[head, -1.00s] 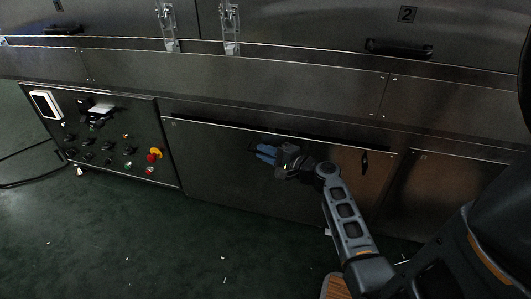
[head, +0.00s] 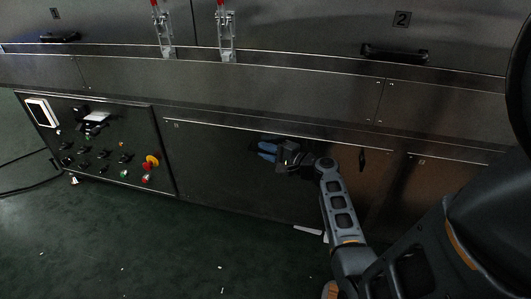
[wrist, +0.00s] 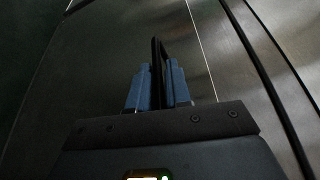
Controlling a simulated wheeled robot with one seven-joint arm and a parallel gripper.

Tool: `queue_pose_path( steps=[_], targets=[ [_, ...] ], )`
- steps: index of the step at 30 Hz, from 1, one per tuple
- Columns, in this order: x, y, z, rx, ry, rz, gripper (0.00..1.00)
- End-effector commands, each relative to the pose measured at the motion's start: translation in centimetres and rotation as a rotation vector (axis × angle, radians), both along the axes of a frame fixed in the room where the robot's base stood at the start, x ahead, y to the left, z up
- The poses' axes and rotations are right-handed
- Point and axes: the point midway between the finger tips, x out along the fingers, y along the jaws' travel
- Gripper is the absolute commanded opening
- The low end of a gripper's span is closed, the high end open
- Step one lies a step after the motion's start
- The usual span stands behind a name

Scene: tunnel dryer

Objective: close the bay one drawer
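The drawer (head: 215,165) is the wide dark metal front below the long ledge, right of the control panel. Its front looks close to flush with the cabinet, though a thin line shows along its top edge. My gripper (head: 267,151) is at the upper middle of this front. In the wrist view, the blue fingers (wrist: 158,85) stand on either side of a thin black handle (wrist: 156,55) and appear closed on it. The handle is mostly hidden by the fingers in the head view.
A control panel (head: 95,145) with a red-and-yellow button is at the left. Upper doors carry black handles (head: 394,53) and upright latches (head: 226,36). Another lower front (head: 430,195) is at the right. The green floor (head: 150,245) in front is largely clear.

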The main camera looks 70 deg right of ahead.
Motion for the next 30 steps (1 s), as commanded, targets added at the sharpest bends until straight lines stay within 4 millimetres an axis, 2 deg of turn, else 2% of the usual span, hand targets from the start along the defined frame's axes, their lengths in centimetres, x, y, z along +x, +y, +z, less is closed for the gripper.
queue_pose_path(
  steps=[1, 5, 20, 23, 30],
  targets=[
    [0.0, 0.0, 0.0, 0.000, 0.000, 0.001, 0.23],
    [0.0, 0.1, 0.1, 0.000, -0.001, 0.002, 0.36],
    [-0.2, 0.2, 0.2, 0.000, -0.002, 0.004, 0.36],
    [-1.2, 0.5, 0.3, 0.001, -0.001, 0.003, 0.36],
    [-5.0, 1.7, 0.6, 0.001, 0.001, 0.003, 0.36]
  ],
)
